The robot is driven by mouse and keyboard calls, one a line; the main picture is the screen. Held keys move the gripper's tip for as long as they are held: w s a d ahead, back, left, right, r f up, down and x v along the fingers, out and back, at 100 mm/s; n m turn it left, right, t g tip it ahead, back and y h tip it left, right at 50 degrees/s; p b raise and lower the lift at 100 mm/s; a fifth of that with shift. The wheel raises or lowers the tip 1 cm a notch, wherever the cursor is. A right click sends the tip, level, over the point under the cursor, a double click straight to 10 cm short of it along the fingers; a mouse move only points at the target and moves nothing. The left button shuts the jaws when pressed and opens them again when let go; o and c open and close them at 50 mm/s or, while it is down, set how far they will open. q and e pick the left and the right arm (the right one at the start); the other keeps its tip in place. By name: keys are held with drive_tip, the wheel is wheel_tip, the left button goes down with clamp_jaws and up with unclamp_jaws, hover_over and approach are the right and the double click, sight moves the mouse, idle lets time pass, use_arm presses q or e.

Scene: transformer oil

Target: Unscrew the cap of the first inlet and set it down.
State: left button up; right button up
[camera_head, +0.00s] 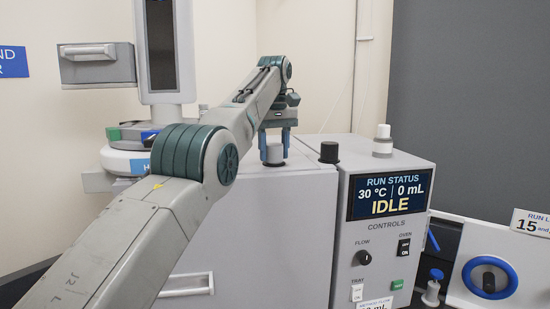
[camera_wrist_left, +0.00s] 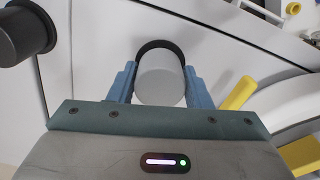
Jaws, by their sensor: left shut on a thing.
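My left gripper (camera_head: 274,146) points down over the top of the grey cabinet, with its blue fingers on either side of a light grey cap (camera_head: 273,154). The cap has a dark ring at its base and appears upright at the cabinet top. In the left wrist view the same cap (camera_wrist_left: 161,82) sits between the two fingers, shut on it, with a black ring (camera_wrist_left: 160,45) behind it. I cannot tell whether the cap is still threaded on. A black cap (camera_head: 329,152) stands to the right; it also shows in the wrist view (camera_wrist_left: 28,32). My right gripper is not in view.
A white-capped bottle (camera_head: 382,141) stands on the control box (camera_head: 385,240), whose screen (camera_head: 391,194) reads IDLE. A grey column unit (camera_head: 168,50) stands at the back left. The cabinet top (camera_head: 225,165) has some bare room. A blue-ringed port (camera_head: 489,277) is at lower right.

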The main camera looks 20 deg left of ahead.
use_arm(q)
drive_tip(key=shift+r, duration=0.2)
drive_tip(key=shift+r+p, duration=1.55)
drive_tip(key=shift+p, duration=0.1)
wheel_tip(320, 180, up, 4)
drive_tip(key=p, duration=0.4)
drive_tip(key=shift+f, duration=0.1)
